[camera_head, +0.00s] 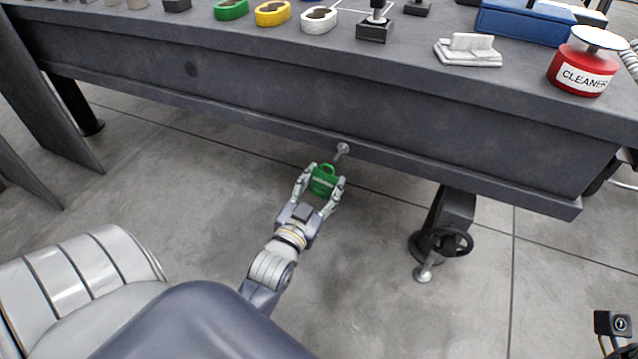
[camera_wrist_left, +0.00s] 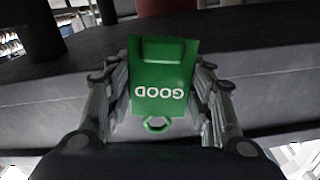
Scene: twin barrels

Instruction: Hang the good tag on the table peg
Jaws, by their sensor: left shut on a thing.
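The green good tag (camera_head: 323,181) is held between the fingers of my left gripper (camera_head: 325,175), which is shut on it. In the left wrist view the tag (camera_wrist_left: 160,75) shows the word GOOD upside down, with a small green ring (camera_wrist_left: 157,124) at its lower edge. The table peg (camera_head: 343,149) is a pale round-headed peg on the front edge of the table. The tag is just below and left of the peg in the head view. I cannot tell whether they touch. My right gripper is not in view.
The dark table (camera_head: 240,85) spans the picture. On it are green (camera_head: 231,10), yellow (camera_head: 272,14) and white (camera_head: 319,20) rings, a red cleaner can (camera_head: 583,70) and a blue case (camera_head: 525,22). A black handwheel (camera_head: 444,243) is under the table.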

